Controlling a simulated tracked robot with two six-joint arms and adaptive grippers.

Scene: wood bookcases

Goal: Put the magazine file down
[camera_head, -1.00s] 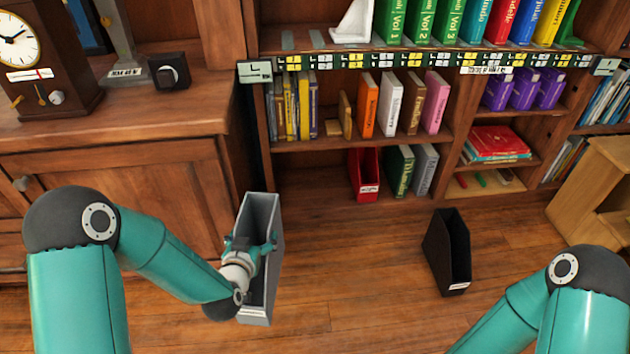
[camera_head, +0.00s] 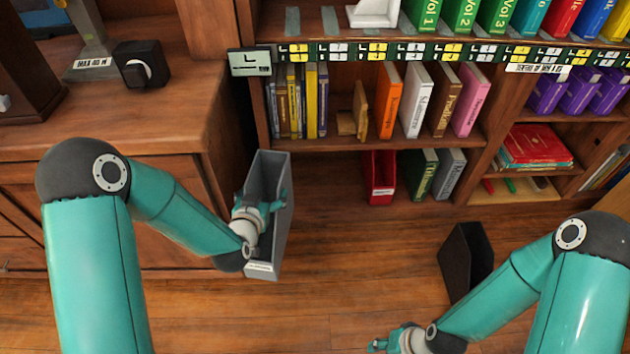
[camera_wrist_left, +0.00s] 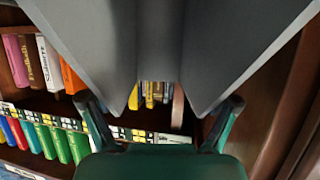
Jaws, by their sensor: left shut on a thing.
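The grey magazine file (camera_head: 267,200) is upright with its open side up, beside the corner of the wooden cabinet. My left gripper (camera_head: 262,207) is shut on it. In the left wrist view the grey file (camera_wrist_left: 158,45) fills the top, and the fingers of my left gripper (camera_wrist_left: 160,103) stand on either side below it. I cannot tell whether the file's base touches the floor. My right gripper (camera_head: 385,344) is at the bottom edge, small and partly cut off, with nothing visible in it.
A black magazine file (camera_head: 466,258) stands on the floor, partly behind my right arm. The floor (camera_head: 350,260) between the grey and black files is clear. The cabinet (camera_head: 160,175) is close on the left.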

